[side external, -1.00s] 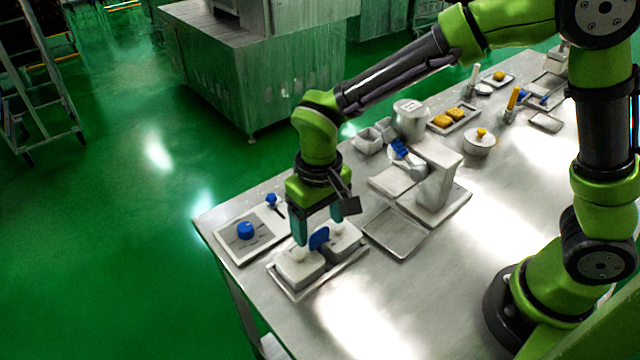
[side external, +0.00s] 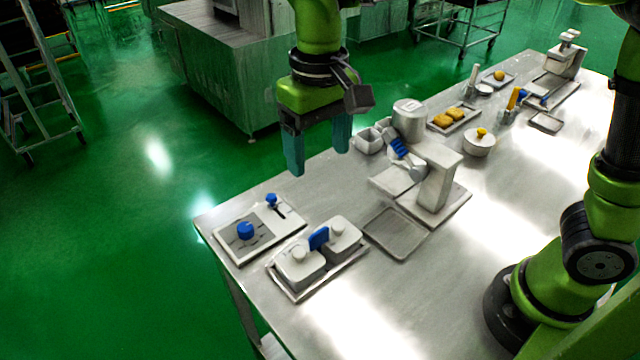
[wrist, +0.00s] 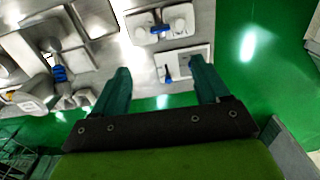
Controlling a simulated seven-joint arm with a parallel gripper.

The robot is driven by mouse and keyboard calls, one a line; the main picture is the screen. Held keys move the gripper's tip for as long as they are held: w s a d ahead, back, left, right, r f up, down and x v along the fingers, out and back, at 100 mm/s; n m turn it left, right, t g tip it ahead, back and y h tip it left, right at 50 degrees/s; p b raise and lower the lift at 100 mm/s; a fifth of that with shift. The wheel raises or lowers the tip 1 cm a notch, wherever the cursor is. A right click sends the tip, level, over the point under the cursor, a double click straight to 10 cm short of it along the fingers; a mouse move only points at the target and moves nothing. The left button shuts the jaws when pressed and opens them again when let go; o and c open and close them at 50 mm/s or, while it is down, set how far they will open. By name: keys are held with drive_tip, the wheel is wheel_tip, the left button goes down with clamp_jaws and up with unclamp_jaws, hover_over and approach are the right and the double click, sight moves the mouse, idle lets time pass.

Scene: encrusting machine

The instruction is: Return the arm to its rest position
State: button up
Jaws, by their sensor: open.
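My gripper (side external: 318,155) is high above the left end of the metal table in the side view, fingers pointing down. Its two teal fingers are apart with nothing between them. It also shows in the wrist view (wrist: 160,82), with clear space between the fingertips. Below it, a tray (side external: 290,296) holds two white lidded containers (side external: 300,270) with a blue piece (side external: 319,238) between them. The gripper touches none of these.
A white board (side external: 228,252) with blue knobs lies at the table's left corner. A white machine (side external: 436,180) with a blue part stands mid-table beside an empty tray (side external: 397,233). Trays with yellow pieces (side external: 448,118) and a lidded pot (side external: 479,145) stand further back. Air around the gripper is clear.

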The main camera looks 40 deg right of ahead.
drive_tip(key=s+d+m+t+y, duration=0.1)
drive_tip(key=s+d+m+t, duration=0.1)
drive_tip(key=s+d, duration=0.3)
drive_tip(key=s+d+m+t+y, duration=0.1)
drive_tip(key=s+d+t, duration=0.4)
drive_tip(key=d, duration=0.7)
drive_tip(key=shift+m, duration=0.4)
drive_tip(key=shift+s, duration=0.1)
